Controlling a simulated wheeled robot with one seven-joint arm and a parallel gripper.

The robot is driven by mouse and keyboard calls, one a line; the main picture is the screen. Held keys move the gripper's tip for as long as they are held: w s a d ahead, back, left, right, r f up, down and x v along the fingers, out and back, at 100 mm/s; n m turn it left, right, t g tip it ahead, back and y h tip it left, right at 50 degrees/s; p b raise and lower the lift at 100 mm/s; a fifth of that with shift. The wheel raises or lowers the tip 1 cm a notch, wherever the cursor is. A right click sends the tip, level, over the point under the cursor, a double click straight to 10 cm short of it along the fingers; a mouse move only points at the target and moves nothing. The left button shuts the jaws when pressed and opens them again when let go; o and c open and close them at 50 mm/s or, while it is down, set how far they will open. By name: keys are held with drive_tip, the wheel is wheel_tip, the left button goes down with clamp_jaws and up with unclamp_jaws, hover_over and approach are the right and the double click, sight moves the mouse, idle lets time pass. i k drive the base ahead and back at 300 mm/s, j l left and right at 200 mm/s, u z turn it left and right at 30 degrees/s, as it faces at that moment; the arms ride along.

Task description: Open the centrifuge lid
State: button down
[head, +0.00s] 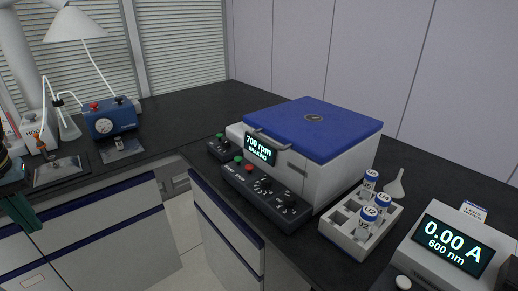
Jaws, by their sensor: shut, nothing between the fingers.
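The centrifuge (325,178) stands on the dark bench right of centre in the head view. Its blue lid (320,125) is down and closed, with a small round window on top. A metal handle (268,139) runs along the lid's front edge. Its display (260,149) reads 700 rpm, BRAKING. Its front control panel (265,195) has a green button, a red button and several black knobs.
A white rack (345,238) with capped tubes stands close right of the centrifuge, with a funnel (395,185) behind it. A photometer (450,248) reading 0.00 A is at the right. A blue gauge device (110,119) stands at back left.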

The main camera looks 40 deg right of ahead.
sight(319, 131)
drive_tip(key=z, duration=1.5)
